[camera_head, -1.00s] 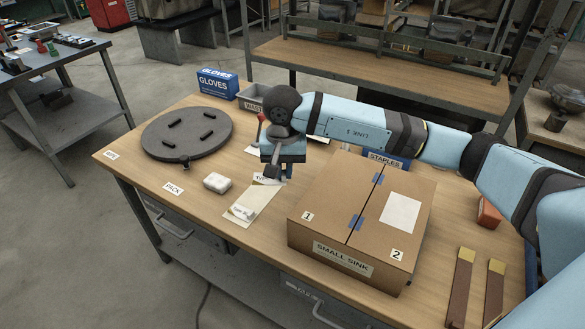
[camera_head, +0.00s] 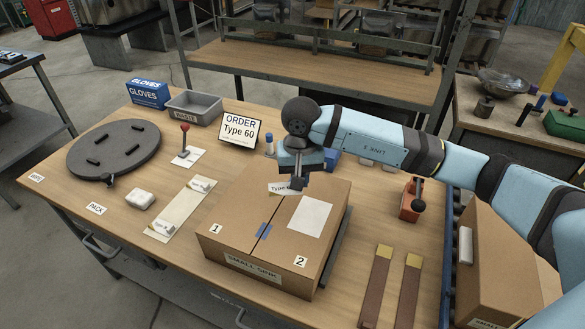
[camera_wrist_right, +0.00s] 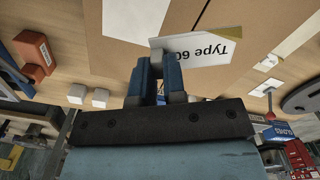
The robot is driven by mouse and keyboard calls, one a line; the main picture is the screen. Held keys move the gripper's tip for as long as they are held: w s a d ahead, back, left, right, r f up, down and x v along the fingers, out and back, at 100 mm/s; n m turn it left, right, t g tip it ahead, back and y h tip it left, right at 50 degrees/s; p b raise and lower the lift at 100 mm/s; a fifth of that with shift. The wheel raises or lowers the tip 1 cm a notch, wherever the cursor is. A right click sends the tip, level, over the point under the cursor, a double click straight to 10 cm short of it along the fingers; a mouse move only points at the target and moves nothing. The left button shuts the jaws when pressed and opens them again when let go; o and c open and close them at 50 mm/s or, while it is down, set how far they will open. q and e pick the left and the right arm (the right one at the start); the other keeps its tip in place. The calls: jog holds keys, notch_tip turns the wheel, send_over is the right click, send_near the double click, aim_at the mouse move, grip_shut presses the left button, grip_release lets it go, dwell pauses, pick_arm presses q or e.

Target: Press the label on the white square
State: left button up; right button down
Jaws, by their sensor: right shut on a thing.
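The small white label reading "Type 60" (camera_head: 281,188) is held in my right gripper (camera_head: 298,182), above the back part of the cardboard box top. In the right wrist view the gripper (camera_wrist_right: 160,75) is shut on the label's edge (camera_wrist_right: 210,46), and the label's print is upside down. The white square (camera_head: 310,217) lies on the right flap of the closed box (camera_head: 245,218), in front and to the right of the gripper. It also shows in the wrist view (camera_wrist_right: 146,15), beyond the label. The label appears apart from the square. My left gripper is not in view.
A backing strip (camera_head: 180,206) with other labels lies left of the box. An order sign (camera_head: 239,131), a red-knobbed lever (camera_head: 185,145) and a grey bin (camera_head: 194,106) stand behind.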

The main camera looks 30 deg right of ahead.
jog(key=s+d+r+m+p, duration=0.1)
jog(key=s+d+m+p, duration=0.2)
jog(key=s+d+m, duration=0.15)
jog(key=m+b, duration=0.1)
jog(key=b, duration=0.2)
send_over(324, 218)
notch_tip(324, 218, down, 6)
jog(key=shift+r, duration=0.2)
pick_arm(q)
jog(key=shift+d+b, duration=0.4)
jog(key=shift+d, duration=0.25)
pick_arm(e)
jog(key=shift+f, duration=0.95)
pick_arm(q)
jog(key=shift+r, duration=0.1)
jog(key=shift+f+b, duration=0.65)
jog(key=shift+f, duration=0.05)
pick_arm(e)
jog(key=shift+f, duration=0.65)
jog(key=shift+s, duration=0.1)
jog(key=c, duration=1.1)
grip_release()
